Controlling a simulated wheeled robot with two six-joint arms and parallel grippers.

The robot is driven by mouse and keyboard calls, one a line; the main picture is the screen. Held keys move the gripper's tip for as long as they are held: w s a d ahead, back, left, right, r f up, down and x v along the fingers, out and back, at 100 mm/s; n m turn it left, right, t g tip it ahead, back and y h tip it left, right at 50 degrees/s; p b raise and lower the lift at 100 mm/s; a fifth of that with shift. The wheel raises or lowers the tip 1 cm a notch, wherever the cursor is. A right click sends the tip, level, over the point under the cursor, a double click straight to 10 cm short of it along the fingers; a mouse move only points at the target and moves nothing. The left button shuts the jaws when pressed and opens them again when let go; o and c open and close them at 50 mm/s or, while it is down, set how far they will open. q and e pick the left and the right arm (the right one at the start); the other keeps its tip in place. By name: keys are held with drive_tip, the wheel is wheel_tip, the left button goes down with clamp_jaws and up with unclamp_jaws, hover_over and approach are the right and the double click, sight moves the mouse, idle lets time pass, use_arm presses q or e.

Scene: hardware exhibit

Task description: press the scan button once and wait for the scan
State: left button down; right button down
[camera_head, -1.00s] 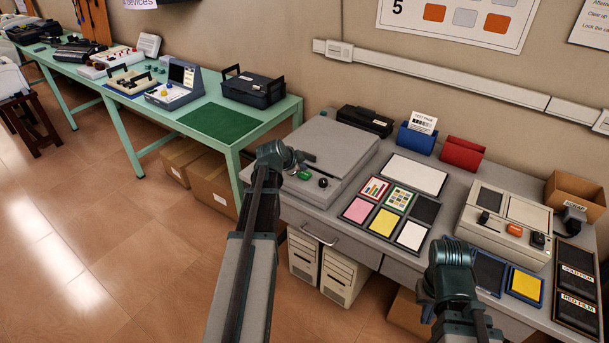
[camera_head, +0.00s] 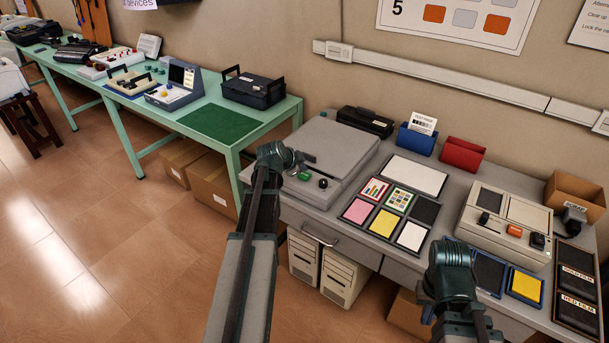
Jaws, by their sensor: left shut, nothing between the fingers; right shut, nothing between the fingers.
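A flat grey scanner (camera_head: 335,150) with a large lid stands on the grey desk. A green button (camera_head: 304,176) and a black knob (camera_head: 323,183) sit on its front strip. My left gripper (camera_head: 307,160) is shut and empty, close to the green button on its far side in the picture. I cannot tell whether it touches the scanner. The green button shows clearly. My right gripper (camera_head: 426,308) is low at the desk's front edge, small and dark, and looks shut and empty.
Coloured cards (camera_head: 384,222) and a white sheet (camera_head: 413,175) lie right of the scanner. A beige device (camera_head: 487,228) with an orange button (camera_head: 514,230) stands further right. Blue (camera_head: 416,139) and red (camera_head: 462,153) holders stand behind. A green table (camera_head: 275,117) is at the left.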

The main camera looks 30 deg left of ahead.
sight(302, 176)
use_arm(q)
drive_tip(key=shift+f, duration=0.1)
idle(0.6)
drive_tip(key=shift+f+b, duration=0.3)
drive_tip(key=shift+b, duration=0.1)
drive_tip(key=shift+f+b, duration=0.5)
drive_tip(key=shift+b, duration=0.05)
idle(0.5)
drive_tip(key=shift+r, duration=0.15)
drive_tip(key=shift+r+p, duration=0.75)
drive_tip(key=shift+p, duration=0.2)
wheel_tip(302, 176, up, 5)
drive_tip(key=p, duration=0.5)
drive_tip(key=shift+r, duration=0.1)
